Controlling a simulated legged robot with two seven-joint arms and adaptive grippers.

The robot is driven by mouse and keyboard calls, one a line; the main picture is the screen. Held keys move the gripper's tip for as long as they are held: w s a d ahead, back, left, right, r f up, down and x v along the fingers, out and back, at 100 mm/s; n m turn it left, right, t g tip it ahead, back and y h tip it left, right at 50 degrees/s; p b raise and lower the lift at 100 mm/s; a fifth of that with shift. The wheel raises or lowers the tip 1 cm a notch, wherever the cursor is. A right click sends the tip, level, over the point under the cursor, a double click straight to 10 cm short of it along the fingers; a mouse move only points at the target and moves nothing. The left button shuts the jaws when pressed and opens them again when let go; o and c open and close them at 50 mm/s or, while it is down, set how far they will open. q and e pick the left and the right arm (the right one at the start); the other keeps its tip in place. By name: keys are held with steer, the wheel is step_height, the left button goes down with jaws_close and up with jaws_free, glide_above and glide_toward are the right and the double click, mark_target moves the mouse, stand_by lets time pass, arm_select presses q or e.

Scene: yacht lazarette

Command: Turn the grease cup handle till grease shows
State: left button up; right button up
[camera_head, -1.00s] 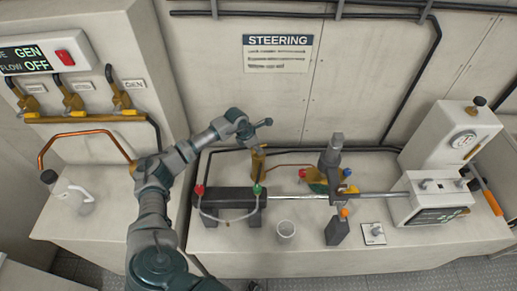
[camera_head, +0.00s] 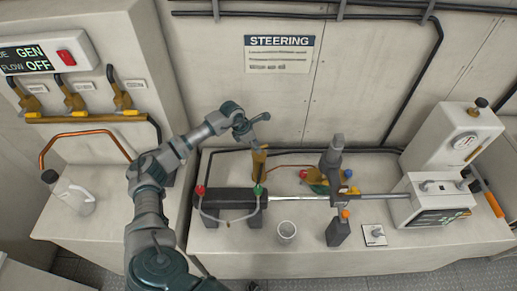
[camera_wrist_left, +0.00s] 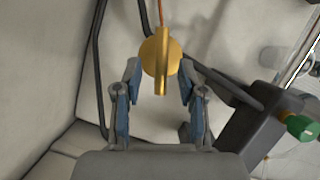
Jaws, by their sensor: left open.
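No grease can be made out. My right gripper is not in view.
The dark cylinder (camera_head: 226,198) has a red and a green fitting with a hose. A clear cup (camera_head: 287,231) stands in front. A steel rod (camera_head: 305,197) runs right to a white unit. Dark pipes line the wall.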

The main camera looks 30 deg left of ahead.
arm_select(q)
steer(key=v, duration=0.8)
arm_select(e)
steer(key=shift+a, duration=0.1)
arm_select(q)
steer(key=shift+o, duration=0.3)
steer(key=shift+a, duration=0.1)
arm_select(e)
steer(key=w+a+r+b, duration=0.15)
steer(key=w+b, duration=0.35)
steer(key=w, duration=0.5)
arm_select(q)
steer(key=s+d+r+t+y+b, duration=0.1)
steer(key=s+r+y+b, duration=0.1)
steer(key=s+r+b, duration=0.25)
steer(key=x, duration=0.5)
steer(key=w+x, duration=0.1)
steer(key=x, duration=0.5)
steer(key=d+b+x, duration=0.1)
steer(key=x, duration=0.4)
steer(key=shift+w+r, duration=0.2)
steer(key=shift+w, duration=0.1)
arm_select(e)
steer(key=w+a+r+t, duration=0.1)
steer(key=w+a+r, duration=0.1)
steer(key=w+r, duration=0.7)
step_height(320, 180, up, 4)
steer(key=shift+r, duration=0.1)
arm_select(q)
steer(key=shift+c, duration=0.3)
